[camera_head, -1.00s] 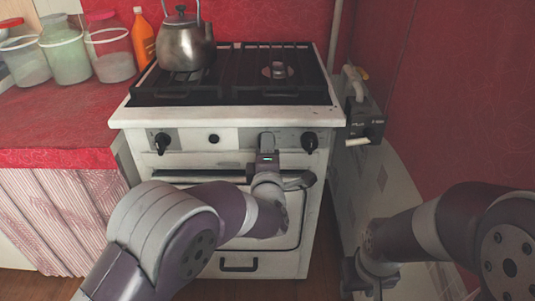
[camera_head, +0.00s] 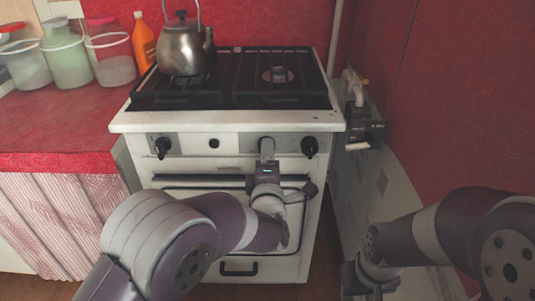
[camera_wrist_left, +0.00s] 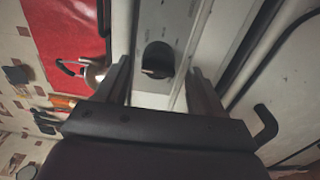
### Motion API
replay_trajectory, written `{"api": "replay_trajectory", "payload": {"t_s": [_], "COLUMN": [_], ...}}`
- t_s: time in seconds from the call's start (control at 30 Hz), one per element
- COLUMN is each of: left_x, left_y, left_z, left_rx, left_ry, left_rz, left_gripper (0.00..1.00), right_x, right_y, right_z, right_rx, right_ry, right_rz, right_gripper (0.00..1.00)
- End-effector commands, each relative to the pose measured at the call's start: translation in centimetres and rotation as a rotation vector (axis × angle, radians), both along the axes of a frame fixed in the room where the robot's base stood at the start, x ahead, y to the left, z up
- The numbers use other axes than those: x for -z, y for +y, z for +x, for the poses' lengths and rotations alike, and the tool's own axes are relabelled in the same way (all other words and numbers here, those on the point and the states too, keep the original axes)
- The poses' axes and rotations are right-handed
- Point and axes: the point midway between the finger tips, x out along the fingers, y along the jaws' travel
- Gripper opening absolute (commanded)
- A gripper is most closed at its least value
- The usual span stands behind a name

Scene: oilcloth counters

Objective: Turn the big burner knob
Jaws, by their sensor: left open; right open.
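A row of black knobs sits on the white stove front (camera_head: 232,143). The left knob (camera_head: 162,147), a small middle knob (camera_head: 213,143) and the right knob (camera_head: 310,147) show in the head view. My left gripper (camera_head: 267,148) is at the panel, just left of the right knob, covering that part. In the left wrist view a dark knob (camera_wrist_left: 157,58) lies between the two spread fingers of my left gripper (camera_wrist_left: 158,85); contact cannot be told. My right gripper (camera_head: 362,280) is open, low at the bottom edge and partly cut off, away from the stove.
A metal kettle (camera_head: 185,48) stands on the left burner grate. The oven handle (camera_head: 195,183) is below the panel. A grey device (camera_head: 365,130) is right of the stove. Several jars (camera_head: 67,50) and an orange bottle (camera_head: 144,42) stand on the red counter (camera_head: 60,120).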

Motion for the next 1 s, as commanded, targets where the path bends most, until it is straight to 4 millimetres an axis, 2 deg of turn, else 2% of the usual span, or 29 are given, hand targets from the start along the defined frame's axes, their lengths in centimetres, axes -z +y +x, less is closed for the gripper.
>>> {"api": "replay_trajectory", "payload": {"t_s": [0.2,0.4,0.57,1.0], "left_x": [-0.4,-0.2,-0.1,0.0], "left_y": [-0.1,-0.1,0.0,0.0], "left_z": [-6.1,-9.9,-10.8,-10.8], "left_rx": [0.004,0.002,-0.001,-0.001], "left_ry": [0.001,0.001,0.000,0.000], "left_rz": [0.001,0.000,0.000,0.000], "left_gripper": [0.68,0.68,0.68,0.68], "right_x": [-1.5,-2.0,-2.1,-2.1], "right_y": [0.0,0.0,0.0,0.0], "right_z": [0.0,0.0,0.0,0.0], "right_rx": [0.000,0.000,0.000,0.000], "right_ry": [0.000,0.000,0.000,0.000], "right_rz": [0.000,0.000,0.000,0.000], "right_gripper": [0.43,0.43,0.43,0.43]}}
